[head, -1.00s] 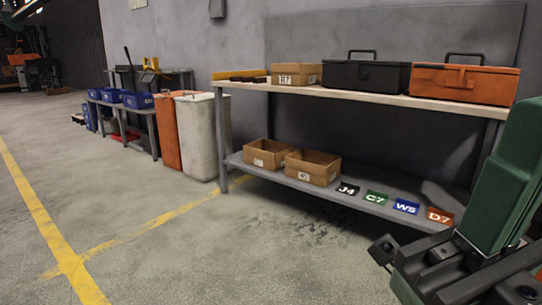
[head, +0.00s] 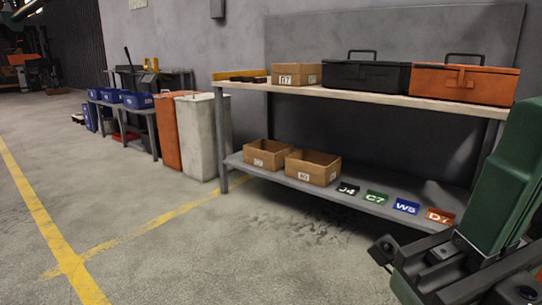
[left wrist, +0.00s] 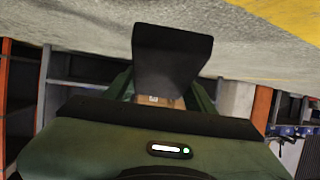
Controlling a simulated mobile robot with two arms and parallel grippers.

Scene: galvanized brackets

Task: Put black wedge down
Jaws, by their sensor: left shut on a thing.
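The black wedge (left wrist: 172,55) shows in the left wrist view, at the upper middle, as a dark, plain block. My left gripper (left wrist: 162,92) is shut on it, with a green finger on each side. The wedge hides part of what lies behind it, and it appears clear of the floor. My left gripper does not show in the head view.
A workbench (head: 370,90) carries a black toolbox (head: 364,76), an orange toolbox (head: 464,83) and a cardboard bin (head: 296,74). Its lower shelf (head: 258,173) holds two cardboard bins and several coloured labels. Blue bins (head: 138,101) stand farther left. The floor in front is open.

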